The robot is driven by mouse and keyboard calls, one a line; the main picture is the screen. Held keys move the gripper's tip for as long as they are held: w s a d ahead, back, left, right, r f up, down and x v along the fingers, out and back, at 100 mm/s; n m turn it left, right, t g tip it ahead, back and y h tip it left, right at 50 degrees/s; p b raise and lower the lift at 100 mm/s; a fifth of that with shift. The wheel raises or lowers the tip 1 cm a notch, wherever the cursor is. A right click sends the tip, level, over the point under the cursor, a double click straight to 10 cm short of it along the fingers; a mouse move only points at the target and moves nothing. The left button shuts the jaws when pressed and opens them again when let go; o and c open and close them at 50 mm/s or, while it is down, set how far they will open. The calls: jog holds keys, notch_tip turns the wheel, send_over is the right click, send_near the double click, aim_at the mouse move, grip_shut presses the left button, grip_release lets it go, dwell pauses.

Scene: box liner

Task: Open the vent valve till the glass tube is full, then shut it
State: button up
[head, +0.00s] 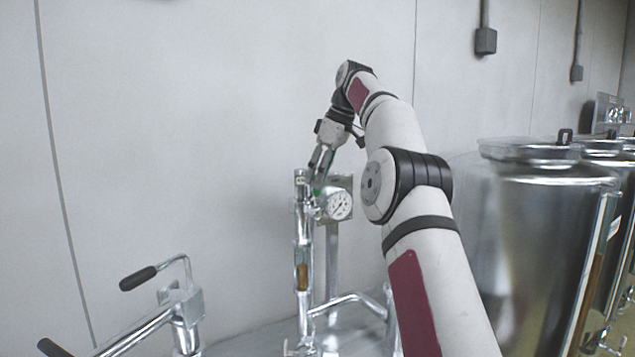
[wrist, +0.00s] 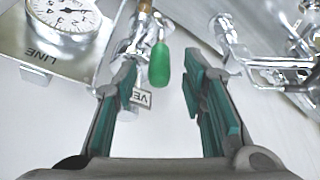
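The vent valve shows in the wrist view as a metal body with a green lever (wrist: 160,66). A tag reading "VE" (wrist: 142,97) is partly hidden behind my left finger. My gripper (wrist: 161,85) is open, one finger on each side of the green lever, with a gap visible on the right. In the head view my gripper (head: 318,168) is at the top of the upright metal sight-tube fitting. The glass tube (head: 303,275) shows amber liquid in its slot; the upper part of the tube is hard to read. The lever is barely visible there.
A pressure gauge (head: 338,205) on a bracket stands just right of the tube, close to my gripper. A pipe with black-gripped handles (head: 138,279) is at lower left. Large steel tanks (head: 530,230) stand at right.

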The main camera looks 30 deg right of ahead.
jog(key=s+d+r, duration=0.1)
jog(key=s+d, duration=0.5)
jog(key=s, duration=0.5)
jog(key=shift+r, duration=0.15)
dwell(0.6)
jog(key=shift+d, duration=0.1)
